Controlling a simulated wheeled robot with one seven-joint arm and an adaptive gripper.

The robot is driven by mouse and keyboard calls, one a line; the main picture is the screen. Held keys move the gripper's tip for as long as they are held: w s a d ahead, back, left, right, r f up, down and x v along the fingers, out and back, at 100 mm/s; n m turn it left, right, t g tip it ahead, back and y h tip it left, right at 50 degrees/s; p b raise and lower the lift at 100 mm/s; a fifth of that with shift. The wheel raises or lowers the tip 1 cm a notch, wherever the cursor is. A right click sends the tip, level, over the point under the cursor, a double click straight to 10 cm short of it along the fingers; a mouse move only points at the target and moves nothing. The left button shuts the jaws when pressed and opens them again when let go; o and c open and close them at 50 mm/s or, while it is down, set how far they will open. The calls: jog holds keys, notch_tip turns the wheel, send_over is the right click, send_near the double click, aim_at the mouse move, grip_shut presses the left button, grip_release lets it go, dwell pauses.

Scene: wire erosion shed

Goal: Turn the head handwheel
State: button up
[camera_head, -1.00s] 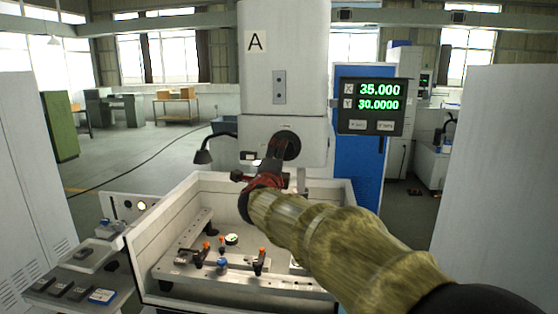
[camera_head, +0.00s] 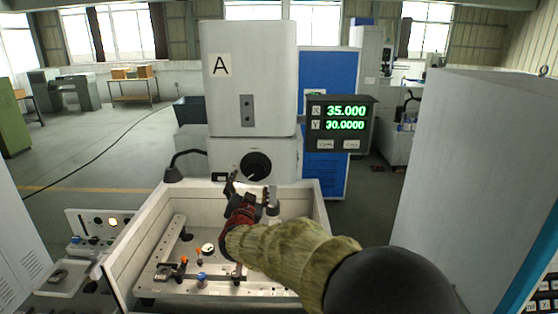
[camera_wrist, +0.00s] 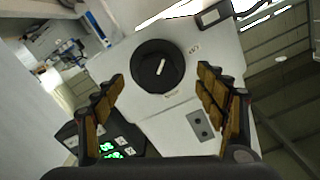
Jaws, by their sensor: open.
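The head handwheel (camera_head: 256,167) is a round black knob with a pale bar mark, on the front of the white machine head (camera_head: 250,82). In the wrist view the handwheel (camera_wrist: 157,67) lies ahead of the fingertips, between and beyond them, its whole face visible. My gripper (camera_head: 249,191) is open and empty, below and in front of the handwheel in the head view. Its two padded fingers also show in the wrist view (camera_wrist: 160,78), one on either side, apart from the handwheel.
Below is a white-walled tank (camera_head: 136,240) with clamps and small parts. A grey cabinet (camera_head: 475,170) stands at right.

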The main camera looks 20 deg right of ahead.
aim_at(255, 173)
jog(key=shift+w+d+r+n+p, duration=0.15)
jog(key=shift+w+d+n, duration=0.5)
jog(key=shift+w, duration=0.6)
jog(key=shift+w+d+r+n+p, duration=0.1)
jog(key=shift+w+d+n, duration=0.55)
jog(key=shift+w, duration=0.6)
jog(key=shift+w+d+r+n+p, duration=0.15)
jog(key=shift+w+d+n, duration=0.5)
jog(key=shift+w, duration=0.6)
jog(key=shift+c, duration=0.8)
jog(key=c, duration=1)
